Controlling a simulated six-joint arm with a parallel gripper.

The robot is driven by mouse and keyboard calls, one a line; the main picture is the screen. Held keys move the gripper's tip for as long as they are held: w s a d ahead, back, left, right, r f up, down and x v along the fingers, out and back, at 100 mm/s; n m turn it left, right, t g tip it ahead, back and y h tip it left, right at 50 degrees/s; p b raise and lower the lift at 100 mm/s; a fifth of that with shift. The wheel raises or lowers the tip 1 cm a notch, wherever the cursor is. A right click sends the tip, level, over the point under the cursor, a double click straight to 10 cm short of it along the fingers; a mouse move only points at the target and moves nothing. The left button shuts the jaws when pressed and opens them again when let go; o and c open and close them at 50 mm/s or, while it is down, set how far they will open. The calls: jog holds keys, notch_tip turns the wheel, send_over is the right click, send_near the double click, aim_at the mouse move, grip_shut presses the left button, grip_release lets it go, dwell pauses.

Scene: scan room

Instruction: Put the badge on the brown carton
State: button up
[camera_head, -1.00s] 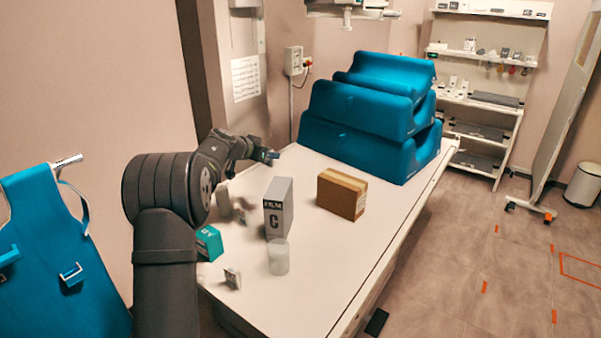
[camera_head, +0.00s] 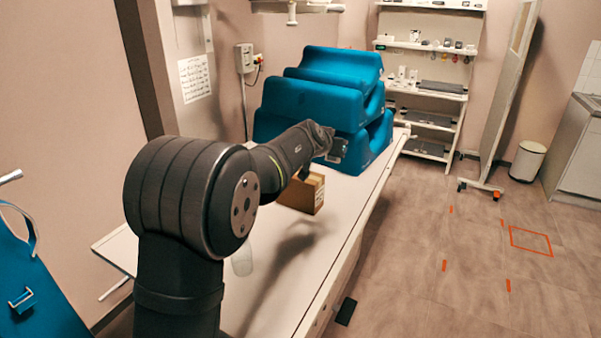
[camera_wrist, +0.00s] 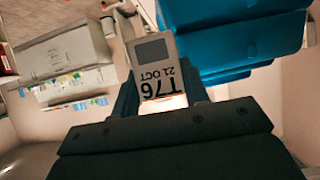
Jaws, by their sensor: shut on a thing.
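The badge (camera_wrist: 155,65) is a pale card with a grey square and the print "T76 21 OCT". In the wrist view it stands between the two fingers of my gripper (camera_wrist: 160,88), which is shut on its lower part. In the head view my gripper (camera_head: 336,150) is above the table, in front of the blue cushions and up and to the right of the brown carton.
Stacked blue cushions (camera_head: 310,105) stand at the table's far end. A clear cup (camera_head: 242,262) stands on the white table (camera_head: 285,280), partly behind my arm. The table's right front stretch looks clear. Shelves (camera_head: 430,90) stand against the back wall.

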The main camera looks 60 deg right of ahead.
jog(key=w+d+f, duration=0.1)
jog(key=w+f, duration=0.1)
jog(key=w, duration=0.1)
jog(key=w+f, duration=0.2)
jog(key=w, duration=0.2)
jog(key=w+d+f, duration=0.1)
jog(key=w+f, duration=0.1)
jog(key=w, duration=0.1)
jog(key=shift+w+d+f, duration=0.25)
jog(key=shift+d+f, duration=0.05)
jog(key=shift+w+f, duration=0.1)
jog(key=shift+f, duration=1.95)
jog(key=shift+f, duration=0.1)
jog(key=o, duration=1)
jog(key=shift+c, duration=0.2)
jog(key=shift+a+r, duration=0.2)
jog(key=shift+r, duration=0.05)
jog(key=v, duration=1.1)
jog(key=shift+a, duration=0.3)
